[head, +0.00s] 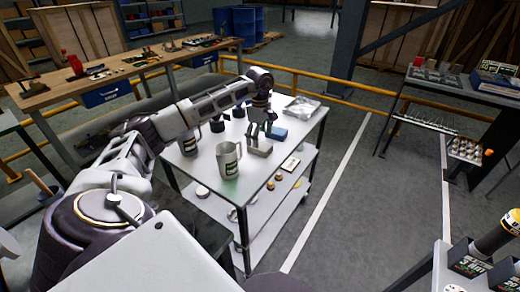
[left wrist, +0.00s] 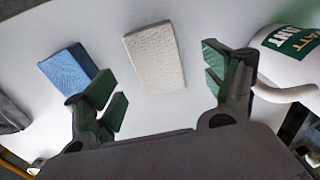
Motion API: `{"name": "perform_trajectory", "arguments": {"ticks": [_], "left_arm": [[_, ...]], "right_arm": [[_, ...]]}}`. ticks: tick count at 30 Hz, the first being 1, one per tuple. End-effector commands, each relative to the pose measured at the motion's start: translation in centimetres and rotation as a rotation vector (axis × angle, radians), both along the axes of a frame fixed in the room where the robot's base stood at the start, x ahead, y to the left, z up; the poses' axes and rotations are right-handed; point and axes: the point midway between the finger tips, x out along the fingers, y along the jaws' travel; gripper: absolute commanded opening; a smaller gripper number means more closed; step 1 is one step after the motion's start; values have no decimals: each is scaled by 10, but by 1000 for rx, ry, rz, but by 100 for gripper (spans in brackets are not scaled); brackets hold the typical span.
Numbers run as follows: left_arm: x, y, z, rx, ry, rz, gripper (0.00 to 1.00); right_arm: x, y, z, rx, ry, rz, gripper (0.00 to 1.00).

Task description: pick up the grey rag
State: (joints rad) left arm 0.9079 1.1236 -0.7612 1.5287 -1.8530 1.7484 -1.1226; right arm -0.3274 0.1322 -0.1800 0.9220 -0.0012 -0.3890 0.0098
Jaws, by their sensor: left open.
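The grey rag (head: 260,147) looks like a small pale folded block lying on the cart's white top. In the left wrist view the grey rag (left wrist: 153,60) lies flat ahead of the gap between my fingers. My left gripper (head: 261,129) is open and empty above the cart, close to the rag. In the left wrist view its fingers (left wrist: 160,88) are spread wide, one towards each side of the rag, apart from it. My right gripper is not in view.
A blue folded rag (head: 277,132) lies beside the grey one. A white jug with a green label (head: 229,160) stands to the left, near one finger in the wrist view. A silvery packet (head: 301,107) lies at the cart's far end.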

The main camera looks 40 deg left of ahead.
Motion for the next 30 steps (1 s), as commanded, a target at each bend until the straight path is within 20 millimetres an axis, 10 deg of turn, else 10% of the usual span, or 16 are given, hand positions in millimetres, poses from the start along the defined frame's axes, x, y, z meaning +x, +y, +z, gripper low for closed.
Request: {"name": "perform_trajectory", "arguments": {"ticks": [30], "left_arm": [[4,1,-52,0,0,0,84]], "right_arm": [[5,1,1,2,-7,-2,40]]}}
